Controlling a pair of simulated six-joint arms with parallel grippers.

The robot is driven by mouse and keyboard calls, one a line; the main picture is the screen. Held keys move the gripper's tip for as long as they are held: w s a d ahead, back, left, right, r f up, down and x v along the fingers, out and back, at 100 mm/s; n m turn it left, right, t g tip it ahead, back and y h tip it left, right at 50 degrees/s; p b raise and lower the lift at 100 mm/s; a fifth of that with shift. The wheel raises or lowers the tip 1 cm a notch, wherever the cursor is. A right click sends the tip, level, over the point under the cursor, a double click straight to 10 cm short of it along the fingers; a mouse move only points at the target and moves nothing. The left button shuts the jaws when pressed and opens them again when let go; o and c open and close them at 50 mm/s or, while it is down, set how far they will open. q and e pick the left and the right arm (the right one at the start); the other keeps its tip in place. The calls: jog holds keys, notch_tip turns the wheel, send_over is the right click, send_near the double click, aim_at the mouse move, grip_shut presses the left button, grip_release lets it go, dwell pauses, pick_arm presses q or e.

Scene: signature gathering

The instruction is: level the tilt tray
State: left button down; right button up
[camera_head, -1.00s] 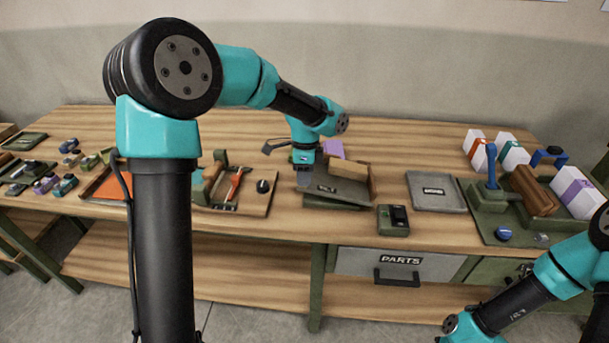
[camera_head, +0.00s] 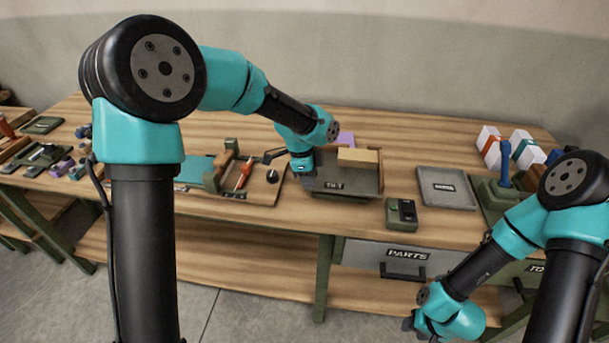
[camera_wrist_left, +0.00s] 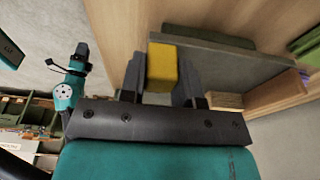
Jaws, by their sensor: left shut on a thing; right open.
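The tilt tray (camera_head: 325,187) is a dark grey shallow tray with a label on its front, standing in the middle of the workbench. It looks close to level in the head view. A tan block (camera_head: 358,157) sits on its back right part. My left gripper (camera_head: 304,172) is at the tray's left front corner, its fingertips hidden there. In the left wrist view its fingers are shut on a yellow grip (camera_wrist_left: 162,67) beside the grey tray edge (camera_wrist_left: 225,55). My right gripper (camera_head: 410,322) is low in front of the bench, empty, its fingers barely visible.
A dark green control box (camera_head: 402,215) stands just right of the tray, with a grey flat tray (camera_head: 446,188) beyond. A wooden tool board (camera_head: 255,192) lies to the left. White boxes (camera_head: 488,141) stand at the back right. A drawer labelled PARTS (camera_head: 400,260) is below.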

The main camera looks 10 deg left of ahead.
pick_arm(q)
jog(key=c, duration=0.8)
grip_release()
jog(key=shift+c, duration=0.2)
jog(key=shift+r, duration=0.1)
jog(key=a+r, duration=0.3)
jog(key=r, duration=1.3)
jog(key=shift+s+a+r, duration=0.2)
jog(key=shift+s+r, duration=0.1)
jog(key=shift+r, duration=0.1)
